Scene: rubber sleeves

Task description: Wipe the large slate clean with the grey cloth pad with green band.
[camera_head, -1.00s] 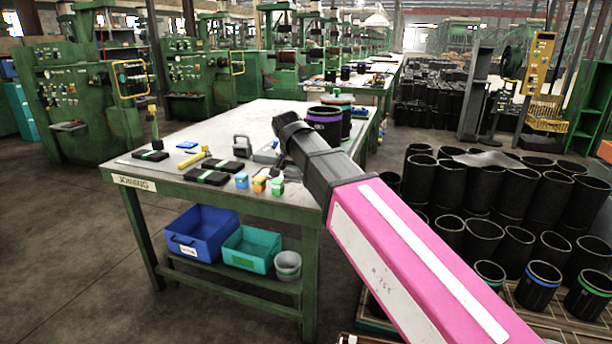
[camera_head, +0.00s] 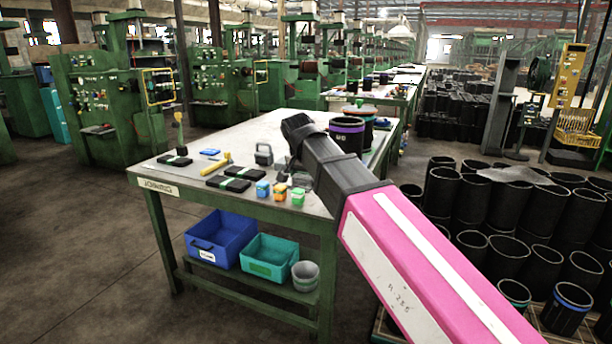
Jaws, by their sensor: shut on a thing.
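My gripper (camera_head: 293,165) is a small dark shape above the table, mostly hidden behind my black wrist and pink arm. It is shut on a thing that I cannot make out. Two dark pads with pale green bands, a near one (camera_head: 228,184) and one just behind it (camera_head: 243,173), lie on the table left of my gripper. A third dark banded pad (camera_head: 174,160) lies at the table's left end. I cannot pick out a grey pad with a green band. No large slate can be clearly made out; my arm covers part of the table top.
The green-framed table (camera_head: 240,138) also holds a grey handled block (camera_head: 264,154), a yellow tool (camera_head: 215,165), small coloured pots (camera_head: 280,190) and a black sleeve with a purple band (camera_head: 347,138). Bins (camera_head: 221,238) sit below. Black sleeves (camera_head: 470,195) crowd the right floor.

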